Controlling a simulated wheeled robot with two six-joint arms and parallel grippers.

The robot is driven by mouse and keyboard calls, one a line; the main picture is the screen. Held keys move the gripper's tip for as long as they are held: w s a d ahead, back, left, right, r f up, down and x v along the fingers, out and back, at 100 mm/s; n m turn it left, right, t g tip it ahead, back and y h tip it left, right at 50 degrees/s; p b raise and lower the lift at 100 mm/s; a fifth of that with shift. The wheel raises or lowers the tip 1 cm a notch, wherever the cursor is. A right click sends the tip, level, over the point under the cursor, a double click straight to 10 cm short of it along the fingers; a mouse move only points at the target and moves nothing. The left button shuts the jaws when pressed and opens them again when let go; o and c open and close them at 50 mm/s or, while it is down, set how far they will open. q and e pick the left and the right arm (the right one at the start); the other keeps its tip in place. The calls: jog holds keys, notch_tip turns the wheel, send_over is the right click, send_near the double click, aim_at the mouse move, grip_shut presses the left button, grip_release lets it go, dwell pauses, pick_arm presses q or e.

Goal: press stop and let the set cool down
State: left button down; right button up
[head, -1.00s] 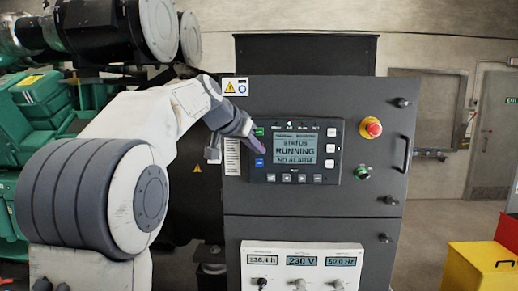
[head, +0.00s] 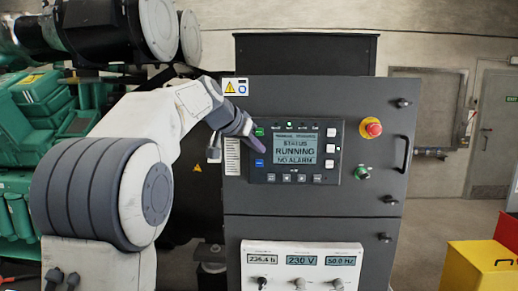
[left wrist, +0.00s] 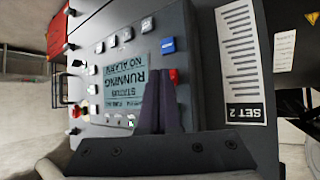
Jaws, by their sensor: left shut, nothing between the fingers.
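The control panel (head: 329,163) sits on a dark grey cabinet. Its screen (head: 296,151) reads STATUS RUNNING, NO ALARM. My left gripper (head: 260,148) is shut and empty, its tips at the panel's left button column, between the green button (head: 258,132) and the blue button (head: 259,163). In the left wrist view the shut fingers (left wrist: 160,76) point at the panel beside a red button (left wrist: 174,76), partly hidden by them; the blue button (left wrist: 167,45) is clear. I cannot tell whether the tips touch the red button. My right gripper is not in view.
A red emergency stop (head: 373,128) and a green-ringed switch (head: 361,173) are right of the panel. A white meter box (head: 300,270) is below. A label reads SET 2 (left wrist: 245,112). Green machinery (head: 45,105) is at left, a yellow box (head: 480,268) at lower right.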

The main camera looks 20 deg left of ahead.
pick_arm(q)
jog(key=shift+w, duration=0.2)
jog(key=shift+s, duration=0.1)
jog(key=shift+s+f+b, duration=0.1)
jog(key=shift+s+b, duration=0.2)
jog(key=shift+b, duration=0.05)
jog(key=shift+s+d, duration=0.2)
jog(key=shift+s, duration=0.3)
jog(key=shift+b, duration=0.3)
jog(key=s+d+b, duration=0.1)
jog(key=s+b, duration=0.2)
jog(key=s, duration=0.2)
jog(key=shift+s+d, duration=0.3)
jog(key=shift+s, duration=0.1)
